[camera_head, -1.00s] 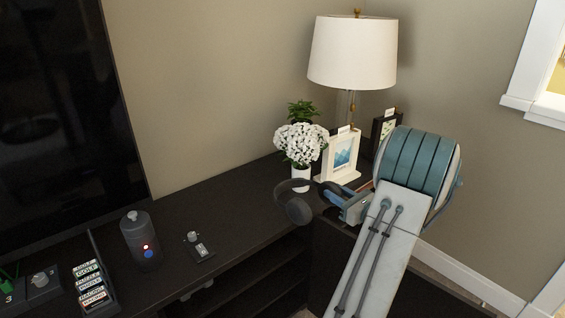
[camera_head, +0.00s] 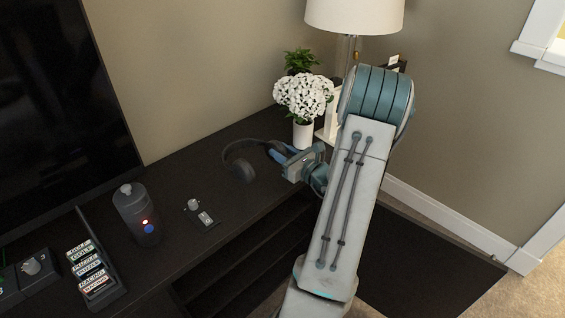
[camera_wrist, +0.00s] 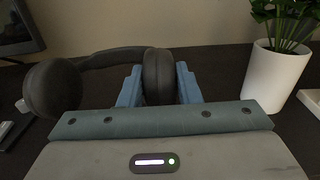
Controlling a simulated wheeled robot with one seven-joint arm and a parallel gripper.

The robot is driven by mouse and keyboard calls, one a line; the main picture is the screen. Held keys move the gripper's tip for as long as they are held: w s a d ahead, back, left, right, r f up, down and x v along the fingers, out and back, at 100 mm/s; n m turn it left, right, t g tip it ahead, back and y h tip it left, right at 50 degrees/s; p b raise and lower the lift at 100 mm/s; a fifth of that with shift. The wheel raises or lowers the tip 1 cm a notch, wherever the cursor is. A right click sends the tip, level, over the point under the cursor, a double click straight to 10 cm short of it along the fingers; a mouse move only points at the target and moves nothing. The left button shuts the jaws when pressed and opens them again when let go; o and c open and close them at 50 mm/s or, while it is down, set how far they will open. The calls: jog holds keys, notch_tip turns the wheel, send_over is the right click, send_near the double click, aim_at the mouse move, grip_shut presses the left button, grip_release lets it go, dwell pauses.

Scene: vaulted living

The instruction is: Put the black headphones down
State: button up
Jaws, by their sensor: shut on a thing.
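The black headphones (camera_head: 240,166) are in my gripper (camera_head: 285,154), over the dark cabinet top (camera_head: 188,178) in the head view. In the wrist view one ear cup of the headphones (camera_wrist: 158,76) sits between the two blue fingers of my gripper (camera_wrist: 159,86). The other ear cup and the headband stick out to the left. My gripper is shut on that ear cup. I cannot tell whether the headphones touch the cabinet top.
A white vase (camera_head: 303,135) with white flowers stands just behind and right of my gripper, below a lamp (camera_head: 355,14). A dark cylindrical speaker (camera_head: 136,214) and a small black device (camera_head: 201,214) stand to the left. Bare cabinet top lies between.

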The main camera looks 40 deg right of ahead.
jog(key=shift+w+a+f, duration=0.35)
jog(key=shift+w+f, duration=0.05)
jog(key=shift+f+b, duration=0.35)
jog(key=shift+f, duration=1.55)
jog(key=shift+f, duration=0.15)
jog(key=o, duration=1.1)
